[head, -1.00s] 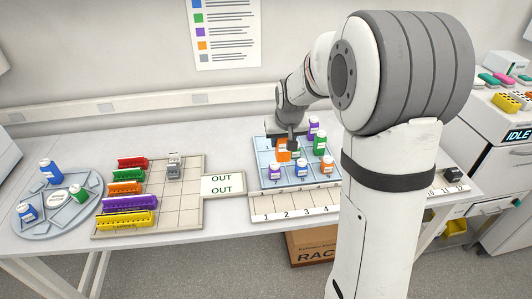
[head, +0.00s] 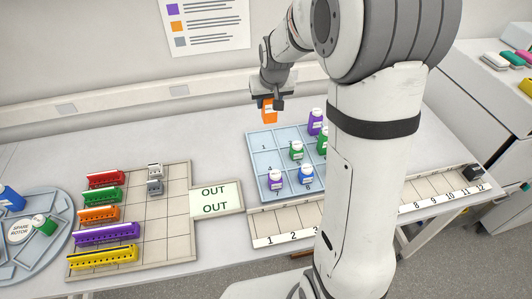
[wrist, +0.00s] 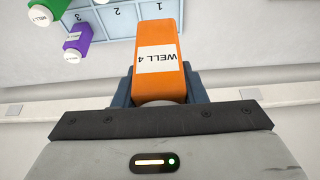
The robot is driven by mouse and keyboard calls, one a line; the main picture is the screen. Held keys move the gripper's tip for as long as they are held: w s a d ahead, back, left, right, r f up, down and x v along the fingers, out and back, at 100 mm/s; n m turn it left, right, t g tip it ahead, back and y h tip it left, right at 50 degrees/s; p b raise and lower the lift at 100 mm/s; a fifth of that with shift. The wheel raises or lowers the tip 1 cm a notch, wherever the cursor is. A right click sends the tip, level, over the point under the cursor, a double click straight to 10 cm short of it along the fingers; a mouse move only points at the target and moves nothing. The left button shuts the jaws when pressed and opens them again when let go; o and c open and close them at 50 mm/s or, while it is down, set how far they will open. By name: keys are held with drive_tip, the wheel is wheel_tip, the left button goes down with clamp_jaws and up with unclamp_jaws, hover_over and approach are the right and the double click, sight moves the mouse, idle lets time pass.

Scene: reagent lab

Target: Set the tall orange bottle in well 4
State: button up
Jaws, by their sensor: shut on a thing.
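The tall orange bottle (head: 270,114) hangs from my gripper (head: 268,98), above the back left part of the light blue tray (head: 262,133). In the wrist view the orange bottle (wrist: 160,75) shows a white label reading "WELL 4", and my gripper's jaws (wrist: 160,95) close on both its sides. The tray has numbered square wells; 1 is at its back left corner. The middle well of the left column (head: 271,165) looks empty. My arm hides part of the tray's right side.
In the tray stand a back purple bottle (head: 317,122), a middle green bottle (head: 296,151), a front purple bottle (head: 275,181) and a blue bottle (head: 305,176). Another green bottle (head: 322,145) is partly hidden. An OUT sign (head: 215,198) lies left of the tray.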

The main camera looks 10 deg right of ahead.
sight(268, 110)
wheel_tip(268, 110, down, 3)
drive_tip(key=b, duration=0.2)
drive_tip(key=shift+w+a+r+b, duration=0.15)
drive_tip(key=shift+r+b, duration=0.05)
drive_tip(key=shift+b, duration=0.15)
drive_tip(key=shift+f+b, duration=0.35)
drive_tip(key=shift+b, duration=0.1)
wheel_tip(268, 110, down, 17)
drive_tip(key=b, duration=0.4)
drive_tip(key=shift+r, duration=0.15)
drive_tip(key=shift+b, duration=0.3)
drive_tip(key=o, duration=1)
